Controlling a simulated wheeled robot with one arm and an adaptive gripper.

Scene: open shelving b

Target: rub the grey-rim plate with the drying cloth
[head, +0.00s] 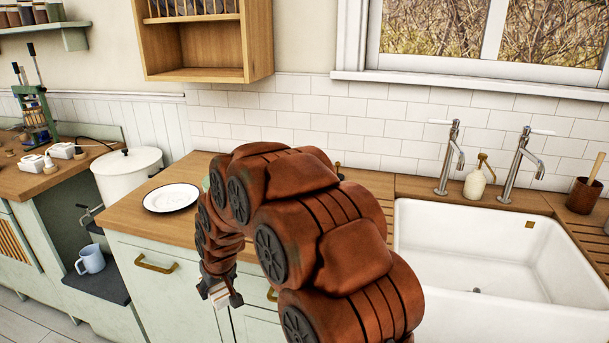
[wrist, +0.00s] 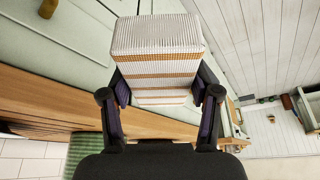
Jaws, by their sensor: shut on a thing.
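The grey-rim plate (head: 171,198) lies flat on the wooden counter, left of my arm in the head view. It is white with a dark thin rim, and its top is bare. My gripper (wrist: 159,97) is shut on the drying cloth (wrist: 157,62), a folded white ribbed cloth with tan stripes. In the head view the cloth (head: 220,294) shows partly below my arm, in front of the cabinet doors, apart from the plate and to its lower right. The plate is not seen in the wrist view.
A white lidded pot (head: 127,174) stands left of the plate. The white sink (head: 480,250) is at the right, with two taps and a soap bottle (head: 475,180). A wooden wall cabinet (head: 258,45) hangs above. A green ribbed thing (wrist: 82,150) shows in the wrist view.

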